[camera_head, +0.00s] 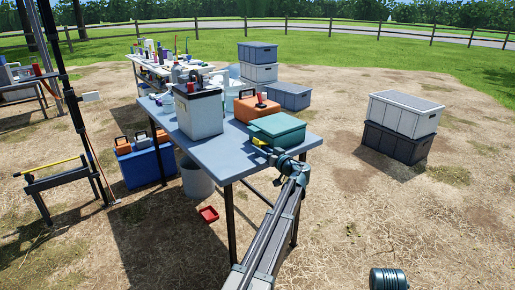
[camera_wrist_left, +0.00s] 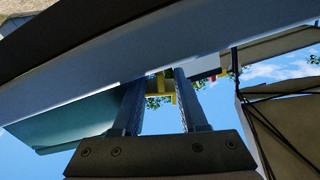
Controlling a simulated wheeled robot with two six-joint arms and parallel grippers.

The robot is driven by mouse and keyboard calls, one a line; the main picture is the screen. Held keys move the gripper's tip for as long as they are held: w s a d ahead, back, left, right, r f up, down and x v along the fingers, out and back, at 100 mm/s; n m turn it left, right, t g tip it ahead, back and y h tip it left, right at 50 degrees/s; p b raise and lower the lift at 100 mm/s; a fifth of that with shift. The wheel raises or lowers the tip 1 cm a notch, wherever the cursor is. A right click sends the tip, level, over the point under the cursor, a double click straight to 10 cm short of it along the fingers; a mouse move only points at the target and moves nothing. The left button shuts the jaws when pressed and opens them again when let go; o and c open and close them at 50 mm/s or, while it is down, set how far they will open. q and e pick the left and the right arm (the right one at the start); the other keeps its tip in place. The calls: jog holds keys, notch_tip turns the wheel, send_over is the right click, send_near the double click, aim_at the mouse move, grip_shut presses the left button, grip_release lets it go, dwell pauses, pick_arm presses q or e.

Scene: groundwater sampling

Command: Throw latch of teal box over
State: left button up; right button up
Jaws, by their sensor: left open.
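The teal box (camera_head: 280,127) sits on the near right end of the blue-grey table, with its lid down. A yellow latch (camera_head: 261,142) shows on its near side. My left gripper (camera_head: 276,157) is just off that near side, at the table edge by the latch. In the left wrist view my left gripper (camera_wrist_left: 158,92) is open. The yellow latch (camera_wrist_left: 164,87) shows near and between its fingertips, partly covered by the fingers. Whether they touch it I cannot tell. Part of the teal box (camera_wrist_left: 75,125) shows at the left there. My right gripper is out of view.
An orange case (camera_head: 255,107) stands right behind the teal box. Stacked crates (camera_head: 399,115) stand on the ground at the right.

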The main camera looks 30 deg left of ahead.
pick_arm(q)
jog(key=shift+x, duration=1.15)
grip_shut()
